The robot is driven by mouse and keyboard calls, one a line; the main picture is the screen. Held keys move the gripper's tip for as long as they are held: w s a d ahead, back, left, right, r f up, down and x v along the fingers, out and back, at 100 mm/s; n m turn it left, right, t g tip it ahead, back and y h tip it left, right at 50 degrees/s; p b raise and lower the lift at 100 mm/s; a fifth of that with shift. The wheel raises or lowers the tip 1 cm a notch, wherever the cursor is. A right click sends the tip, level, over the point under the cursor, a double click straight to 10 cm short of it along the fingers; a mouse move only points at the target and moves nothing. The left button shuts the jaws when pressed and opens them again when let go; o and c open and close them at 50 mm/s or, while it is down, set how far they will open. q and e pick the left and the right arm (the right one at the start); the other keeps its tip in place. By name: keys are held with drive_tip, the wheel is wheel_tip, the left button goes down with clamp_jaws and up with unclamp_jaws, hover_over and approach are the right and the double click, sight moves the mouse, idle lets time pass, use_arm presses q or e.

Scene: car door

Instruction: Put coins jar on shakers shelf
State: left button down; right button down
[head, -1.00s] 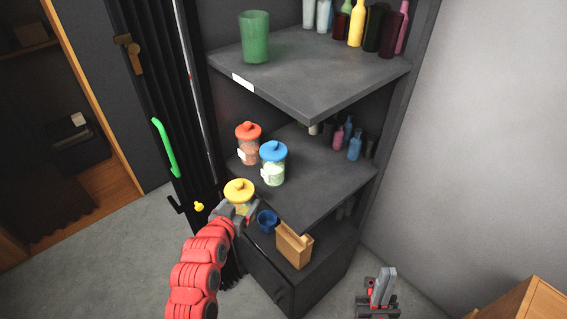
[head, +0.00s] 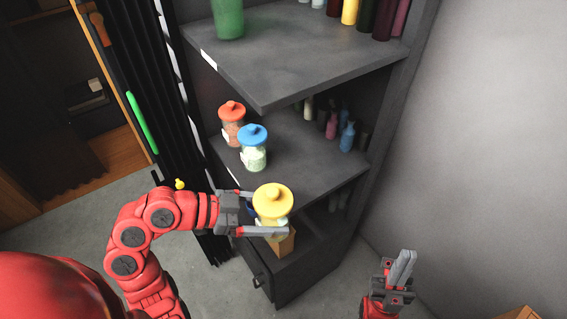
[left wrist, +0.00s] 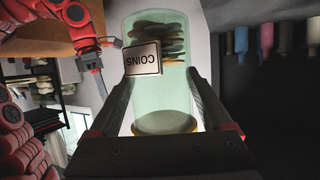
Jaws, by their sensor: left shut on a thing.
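The coins jar (head: 272,222) has a yellow lid and a clear body. My left gripper (head: 265,217) is shut around it and holds it upright in front of the cabinet. In the left wrist view the jar (left wrist: 160,90) appears upside down between the fingers, with coins inside and a label reading COINS. The middle shelf (head: 305,175) holds a red-lidded jar (head: 232,125), a blue-lidded jar (head: 253,150) and small bottles at the back. White shelf labels show, but their text is too small to read, so I cannot tell which is the shakers shelf. My right gripper (head: 402,268) is raised at the lower right, apart from everything.
The top shelf (head: 285,60) holds a green cup (head: 228,18) and several bottles (head: 350,10). A wooden box (head: 283,244) stands low behind the held jar, partly hidden. The middle shelf's front right is bare. A grey wall (head: 480,130) is at the right.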

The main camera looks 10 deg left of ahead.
use_arm(q)
drive_tip(key=w+f+p, duration=0.1)
drive_tip(key=w, duration=0.3)
drive_tip(key=w+a+f+p, duration=0.1)
drive_tip(key=w+p, duration=0.1)
drive_tip(key=w, duration=0.3)
drive_tip(key=w+a+f+p, duration=0.1)
drive_tip(key=w+f, duration=0.1)
drive_tip(key=w, duration=0.3)
drive_tip(key=shift+p, duration=0.3)
drive_tip(key=shift+f, duration=0.3)
drive_tip(key=shift+w+a, duration=0.1)
drive_tip(key=shift+f, duration=0.1)
drive_tip(key=shift+f, duration=0.1)
unclamp_jaws()
